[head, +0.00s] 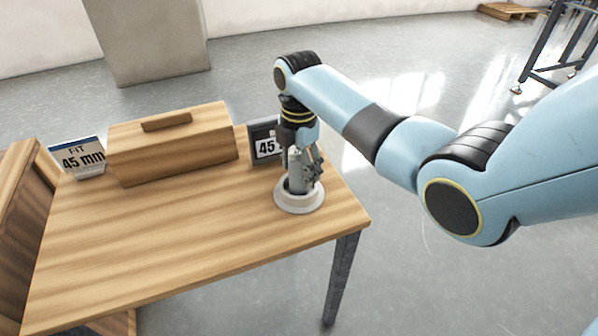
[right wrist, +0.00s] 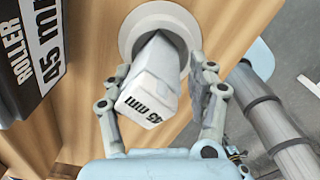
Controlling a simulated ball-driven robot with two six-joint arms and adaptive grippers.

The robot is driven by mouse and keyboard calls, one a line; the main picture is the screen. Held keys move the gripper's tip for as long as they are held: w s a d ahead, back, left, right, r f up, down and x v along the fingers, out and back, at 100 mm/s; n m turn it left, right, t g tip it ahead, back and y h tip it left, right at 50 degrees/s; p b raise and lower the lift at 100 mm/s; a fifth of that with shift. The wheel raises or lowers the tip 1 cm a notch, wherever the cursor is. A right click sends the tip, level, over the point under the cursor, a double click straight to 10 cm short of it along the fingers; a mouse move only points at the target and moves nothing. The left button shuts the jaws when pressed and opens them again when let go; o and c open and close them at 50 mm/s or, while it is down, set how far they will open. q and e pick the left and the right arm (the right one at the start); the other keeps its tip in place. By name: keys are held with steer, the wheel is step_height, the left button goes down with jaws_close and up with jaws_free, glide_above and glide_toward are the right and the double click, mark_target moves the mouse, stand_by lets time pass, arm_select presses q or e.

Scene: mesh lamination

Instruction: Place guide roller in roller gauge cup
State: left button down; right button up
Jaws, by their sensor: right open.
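My right gripper (head: 305,168) comes from above and is open, with one finger on each side of the roller, as the right wrist view shows (right wrist: 158,72). The cup's inside bottom is hidden. My left gripper is not in view.
A dark "45 mm" roller sign (head: 264,148) stands just behind the cup. A wooden box (head: 190,152) and a "FIT 45 mm" sign (head: 80,158) stand along the back of the wooden table (head: 170,245). The table's front and middle are clear.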

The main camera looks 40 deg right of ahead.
step_height(320, 180, up, 10)
steer(key=shift+r+p, duration=0.1)
steer(key=shift+p, duration=0.25)
stand_by(0.9)
